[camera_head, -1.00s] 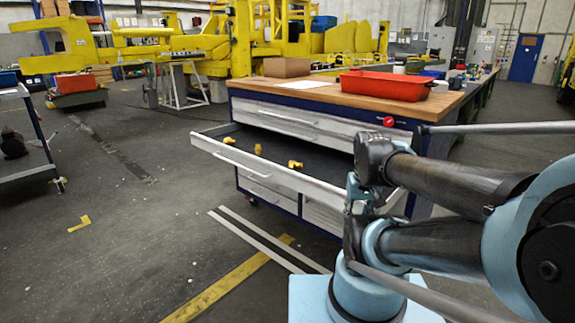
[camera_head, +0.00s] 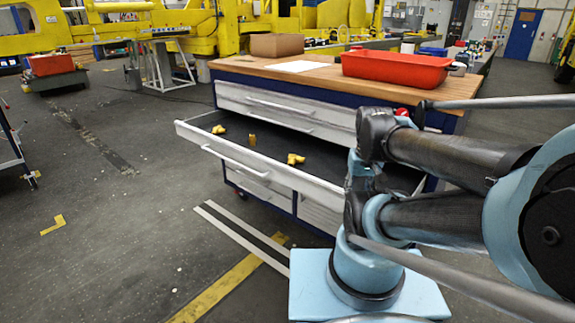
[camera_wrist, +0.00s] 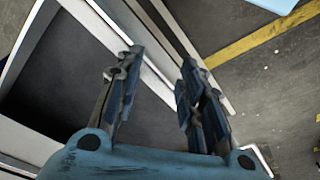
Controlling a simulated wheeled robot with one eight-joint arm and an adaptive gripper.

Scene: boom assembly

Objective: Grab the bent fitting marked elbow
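Three small yellow fittings lie apart in the open drawer (camera_head: 205,146) of the workbench in the head view. One fitting (camera_head: 219,129) is at the left rear, an upright-looking one (camera_head: 252,139) is in the middle, and an angular one (camera_head: 296,158) is nearer the right. Their markings are too small to read, so I cannot tell which is marked elbow. My gripper (camera_wrist: 160,58) is open and empty in the wrist view, above the drawer's edge and the striped floor. No fitting shows in the wrist view. My arm hides the drawer's right end in the head view.
A red bin (camera_head: 395,70), a cardboard box (camera_head: 277,45) and a white sheet (camera_head: 298,66) are on the wooden worktop (camera_head: 330,84). The drawer front (camera_head: 255,166) sticks out toward me.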

